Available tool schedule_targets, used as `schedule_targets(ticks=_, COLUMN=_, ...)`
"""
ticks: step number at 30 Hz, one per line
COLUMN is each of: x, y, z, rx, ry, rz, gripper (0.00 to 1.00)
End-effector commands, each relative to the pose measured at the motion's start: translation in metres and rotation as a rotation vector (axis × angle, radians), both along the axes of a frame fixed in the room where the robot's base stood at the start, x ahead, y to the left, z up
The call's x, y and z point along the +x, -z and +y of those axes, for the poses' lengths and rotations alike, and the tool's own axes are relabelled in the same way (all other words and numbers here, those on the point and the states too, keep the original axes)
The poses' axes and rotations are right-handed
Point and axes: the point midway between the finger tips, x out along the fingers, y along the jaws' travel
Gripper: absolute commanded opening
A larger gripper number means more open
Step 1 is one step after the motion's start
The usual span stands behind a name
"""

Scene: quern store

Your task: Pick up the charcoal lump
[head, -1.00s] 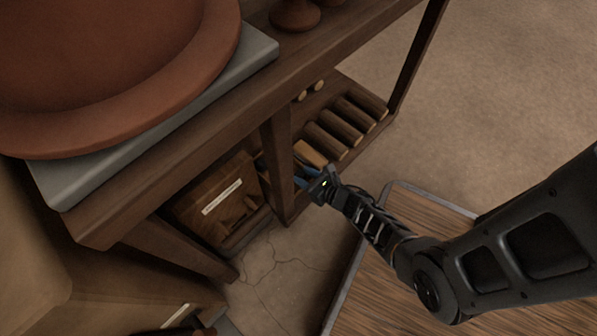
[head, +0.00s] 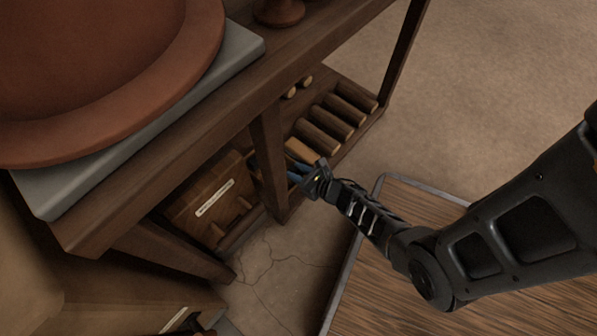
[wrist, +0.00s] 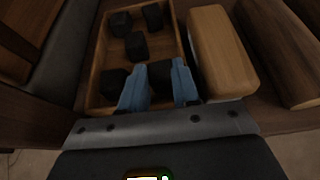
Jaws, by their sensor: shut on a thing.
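Several small black charcoal lumps lie in a shallow wooden tray (wrist: 95,82) in the wrist view. One charcoal lump (wrist: 160,72) sits at the near end of the tray, between the blue fingers of my gripper (wrist: 160,84). My gripper is shut on it, and the fingers hide part of its sides. Another lump (wrist: 114,82) lies just left of the left finger. Others, such as one lump (wrist: 136,45), lie farther back. In the head view my gripper (head: 291,168) reaches into the lower shelf beside a table leg; the held lump is hidden there.
A tan block (wrist: 221,50) stands close right of the tray, with dark logs (head: 336,122) beyond it. A table leg (head: 268,160) and a labelled wooden box (head: 212,198) are left of my gripper. The tabletop (head: 190,130) overhangs the shelf.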

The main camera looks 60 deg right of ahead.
Motion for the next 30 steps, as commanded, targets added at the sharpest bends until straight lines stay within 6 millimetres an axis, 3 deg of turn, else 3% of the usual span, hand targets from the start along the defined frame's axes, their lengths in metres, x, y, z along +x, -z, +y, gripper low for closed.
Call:
schedule_targets(ticks=1, x=-0.010, y=0.016, z=0.015, rx=0.024, ry=-0.008, rz=0.034, gripper=0.00)
schedule_targets(ticks=5, x=-0.009, y=0.009, z=0.015, rx=0.023, ry=-0.009, rz=0.033, gripper=0.00)
schedule_targets(ticks=14, x=-0.008, y=-0.036, z=0.011, rx=0.017, ry=-0.007, rz=0.026, gripper=0.00)
schedule_targets(ticks=30, x=-0.075, y=-0.090, z=-0.057, rx=0.012, ry=-0.002, rz=0.022, gripper=0.00)
